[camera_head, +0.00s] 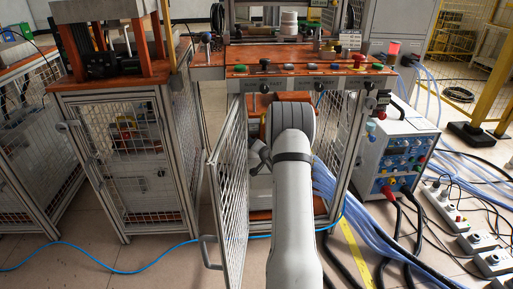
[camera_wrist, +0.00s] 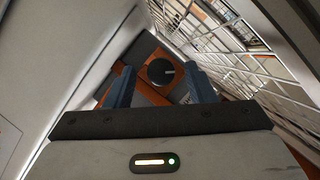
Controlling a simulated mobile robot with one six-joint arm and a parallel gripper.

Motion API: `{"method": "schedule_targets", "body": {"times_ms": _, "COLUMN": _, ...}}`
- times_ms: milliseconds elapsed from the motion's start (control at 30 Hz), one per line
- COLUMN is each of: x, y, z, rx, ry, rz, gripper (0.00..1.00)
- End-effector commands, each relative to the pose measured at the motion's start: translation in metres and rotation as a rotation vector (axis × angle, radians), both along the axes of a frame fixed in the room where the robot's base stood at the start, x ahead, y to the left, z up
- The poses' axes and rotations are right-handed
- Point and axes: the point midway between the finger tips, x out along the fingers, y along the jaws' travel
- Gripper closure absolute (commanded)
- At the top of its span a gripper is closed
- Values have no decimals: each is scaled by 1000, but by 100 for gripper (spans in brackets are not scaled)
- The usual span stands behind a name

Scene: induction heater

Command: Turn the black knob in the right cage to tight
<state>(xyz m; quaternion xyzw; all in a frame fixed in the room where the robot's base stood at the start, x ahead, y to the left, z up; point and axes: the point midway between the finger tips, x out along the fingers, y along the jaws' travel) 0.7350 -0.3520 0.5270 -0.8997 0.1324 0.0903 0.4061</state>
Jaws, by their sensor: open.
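The black knob (camera_wrist: 160,71) shows in the wrist view as a round dial with a light pointer mark, on an orange-brown panel (camera_wrist: 146,98) inside the cage. My gripper (camera_wrist: 160,87) is open, with one blue-grey finger to the left of the knob and one to the right in the picture. I cannot tell how far the fingertips are from it, and no contact shows. In the head view my arm reaches into the right cage (camera_head: 337,150), whose mesh door (camera_head: 232,190) stands open. My arm hides the knob and my gripper there.
Mesh and frame (camera_wrist: 235,50) lie close on the right in the wrist view, with a pale panel on the left. A blue-fronted power unit (camera_head: 396,160) with thick cables stands right of the cage. A closed mesh cage (camera_head: 127,165) stands to the left.

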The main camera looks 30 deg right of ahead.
Motion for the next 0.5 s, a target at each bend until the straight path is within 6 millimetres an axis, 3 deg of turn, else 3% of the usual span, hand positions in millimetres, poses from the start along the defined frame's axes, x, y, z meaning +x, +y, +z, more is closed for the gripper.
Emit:
{"method": "schedule_targets", "body": {"times_ms": 167, "x": 0, "y": 1, "z": 0, "rx": 0, "ry": 0, "rz": 1, "gripper": 51}}
{"method": "schedule_targets", "body": {"times_ms": 500, "x": 0, "y": 2, "z": 0, "rx": 1, "ry": 1, "rz": 2, "gripper": 78}}
